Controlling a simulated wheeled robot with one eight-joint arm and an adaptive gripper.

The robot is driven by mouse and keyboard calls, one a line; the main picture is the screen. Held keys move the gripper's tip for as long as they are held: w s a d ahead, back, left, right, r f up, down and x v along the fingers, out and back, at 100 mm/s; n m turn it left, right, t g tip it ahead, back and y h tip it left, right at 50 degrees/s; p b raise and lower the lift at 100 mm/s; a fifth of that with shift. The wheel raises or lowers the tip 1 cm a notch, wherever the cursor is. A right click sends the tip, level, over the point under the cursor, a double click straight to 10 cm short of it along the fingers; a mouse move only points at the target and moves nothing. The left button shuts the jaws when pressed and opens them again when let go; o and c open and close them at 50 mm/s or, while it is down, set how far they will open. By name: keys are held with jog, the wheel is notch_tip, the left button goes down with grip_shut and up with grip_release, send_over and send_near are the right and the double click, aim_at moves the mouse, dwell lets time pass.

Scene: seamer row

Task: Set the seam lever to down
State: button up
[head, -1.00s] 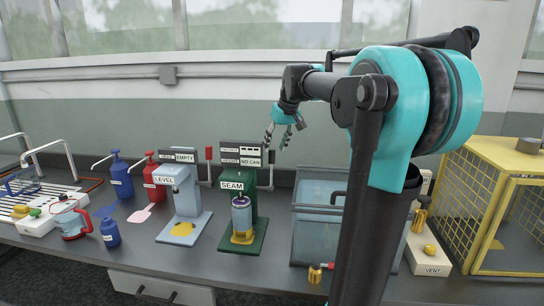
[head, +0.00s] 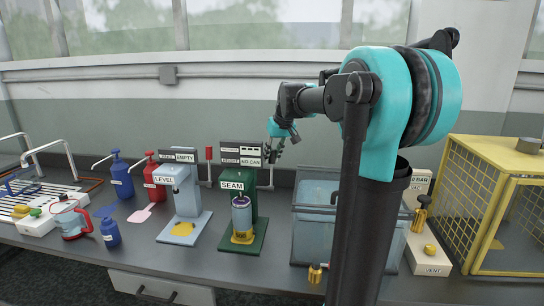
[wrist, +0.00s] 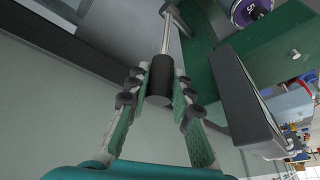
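The green seamer (head: 262,207), marked SEAM, stands on the bench with a can (head: 241,214) in it. Its seam lever (head: 270,177) is a thin grey rod on the machine's right side, pointing up. In the wrist view the lever's black grip (wrist: 160,82) sits between my fingers, with the silver rod running away from it. My gripper (head: 272,152) is at the top of the lever. In the wrist view my gripper (wrist: 163,88) has a finger close against each side of the grip and looks shut on it. The grip is hard to make out in the head view.
A display (head: 240,156) reading NO CAN is just left of my gripper. The LEVEL machine (head: 182,190) with its red-handled lever (head: 209,154) stands further left. A clear tank (head: 318,230) is to the right, and a yellow cage (head: 490,200) beyond it.

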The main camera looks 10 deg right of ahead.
grip_shut()
jog(key=shift+s+a+r+t, duration=0.1)
jog(key=shift+s+a+t, duration=0.15)
jog(key=shift+s+t, duration=0.6)
jog(key=o, duration=0.8)
grip_release()
jog(key=shift+v, duration=4)
